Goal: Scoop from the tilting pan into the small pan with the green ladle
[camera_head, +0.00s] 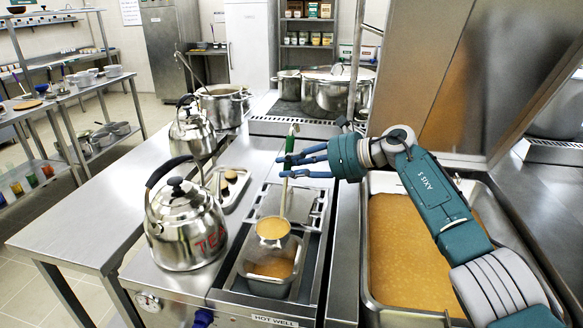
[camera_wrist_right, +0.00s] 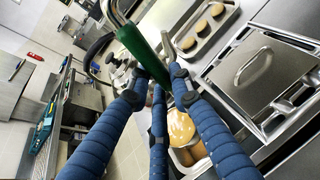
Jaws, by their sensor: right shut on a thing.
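My right gripper (camera_head: 303,163) reaches in from the right and is shut on the green ladle (camera_head: 290,137) by its upright handle. The green grip also shows between my blue fingers in the wrist view (camera_wrist_right: 140,48). The ladle's bowl (camera_head: 272,228) holds orange-brown soup and hangs over the small pan (camera_head: 268,288). This steel pan sits in the hot well and has similar soup in it. The tilting pan (camera_head: 372,300) lies to the right under my arm, with a broad layer of the same soup (camera_head: 400,250). My left gripper is out of view.
A large TEA kettle (camera_head: 186,228) stands close left of the hot well, with a smaller kettle (camera_head: 193,132) behind. A tray of round buns (camera_head: 229,187) lies beside them. Stockpots (camera_head: 337,92) stand at the back. The tilting pan's raised lid (camera_head: 450,75) rises at right.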

